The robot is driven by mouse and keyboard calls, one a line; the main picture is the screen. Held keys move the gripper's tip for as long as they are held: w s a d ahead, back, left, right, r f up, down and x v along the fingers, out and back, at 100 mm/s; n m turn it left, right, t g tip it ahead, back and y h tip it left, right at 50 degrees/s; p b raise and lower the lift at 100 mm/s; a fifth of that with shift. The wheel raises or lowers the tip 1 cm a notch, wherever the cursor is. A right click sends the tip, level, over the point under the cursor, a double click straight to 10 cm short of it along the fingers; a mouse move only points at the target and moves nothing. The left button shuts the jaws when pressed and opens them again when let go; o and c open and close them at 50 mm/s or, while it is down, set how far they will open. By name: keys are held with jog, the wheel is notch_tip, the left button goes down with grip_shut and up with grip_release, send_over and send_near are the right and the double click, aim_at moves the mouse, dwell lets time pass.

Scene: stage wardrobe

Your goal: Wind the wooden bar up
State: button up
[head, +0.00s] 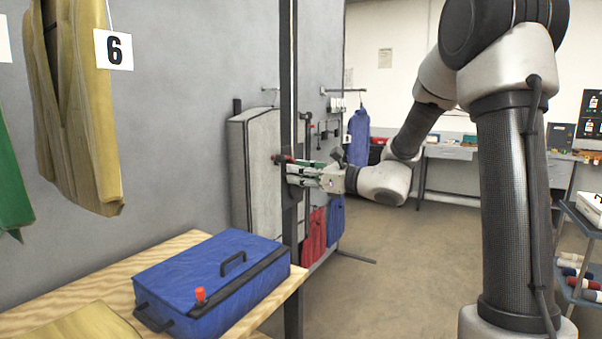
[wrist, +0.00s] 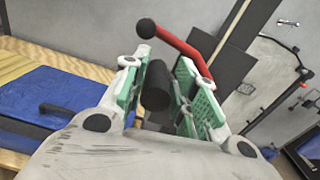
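A crank with a red arm (wrist: 180,50) and a black ball end is mounted at the dark upright post (head: 288,80); in the head view its red part (head: 283,158) is small. My gripper (head: 292,173) is at the post, level with the crank. In the wrist view, my gripper's green-padded fingers (wrist: 158,88) stand apart on either side of a black cylinder (wrist: 156,86), with a gap at the right finger. I cannot tell how the cylinder joins the red arm, whose lower end is behind the right finger. I cannot make out the wooden bar.
A blue case (head: 205,275) lies on a wooden table (head: 90,290) at lower left. A pale padded panel (head: 262,165) leans behind the post.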

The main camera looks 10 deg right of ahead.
jog(key=shift+w+d, duration=0.1)
grip_shut()
jog(key=shift+r, duration=0.1)
jog(key=shift+w+d+r, duration=0.1)
jog(key=shift+w+d, duration=0.05)
jog(key=shift+d, duration=0.05)
jog(key=shift+r, duration=0.1)
